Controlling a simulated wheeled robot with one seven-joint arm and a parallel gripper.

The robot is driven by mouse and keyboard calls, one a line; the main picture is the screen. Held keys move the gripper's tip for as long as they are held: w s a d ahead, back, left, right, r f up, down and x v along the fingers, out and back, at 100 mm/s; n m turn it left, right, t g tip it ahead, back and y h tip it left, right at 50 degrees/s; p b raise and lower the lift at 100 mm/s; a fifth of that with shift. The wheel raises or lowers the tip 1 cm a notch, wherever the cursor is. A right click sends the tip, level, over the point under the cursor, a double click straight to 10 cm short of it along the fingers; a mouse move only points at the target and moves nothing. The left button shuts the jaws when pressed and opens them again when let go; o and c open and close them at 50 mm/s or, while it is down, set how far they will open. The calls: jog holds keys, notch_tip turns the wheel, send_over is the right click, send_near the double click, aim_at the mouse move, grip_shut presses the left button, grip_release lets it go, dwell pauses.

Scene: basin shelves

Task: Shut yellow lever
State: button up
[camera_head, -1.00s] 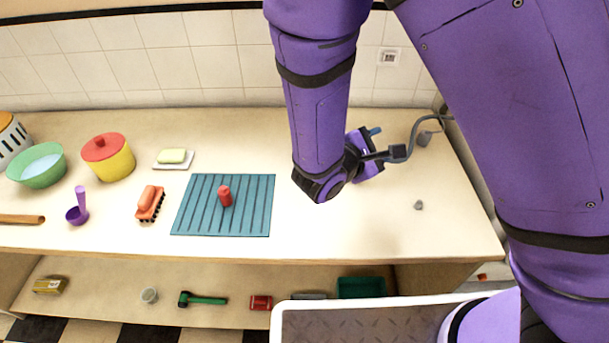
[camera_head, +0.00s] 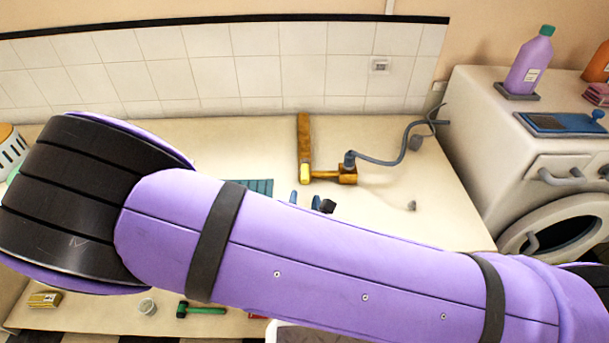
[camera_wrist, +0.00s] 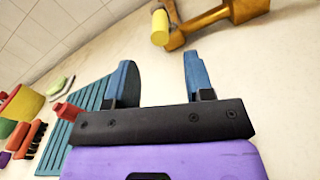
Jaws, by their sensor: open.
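My gripper (camera_head: 304,200) is mostly hidden behind my arm in the head view. In the wrist view its two blue fingers (camera_wrist: 159,60) are open and empty. The yellow cylinder lies beyond the fingertips, roughly between them, and apart from them.
A grey-blue hose (camera_head: 385,160) runs from the tap to the right. A small grey piece (camera_head: 412,206) lies on the counter. A washing machine (camera_head: 490,130) stands at the right. A teal mat (camera_wrist: 85,110), a red object (camera_wrist: 66,111) and a brush (camera_wrist: 30,138) lie left of my gripper.

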aim_at(305, 182)
jog(key=w, duration=0.9)
jog(key=shift+d, duration=0.3)
grip_shut()
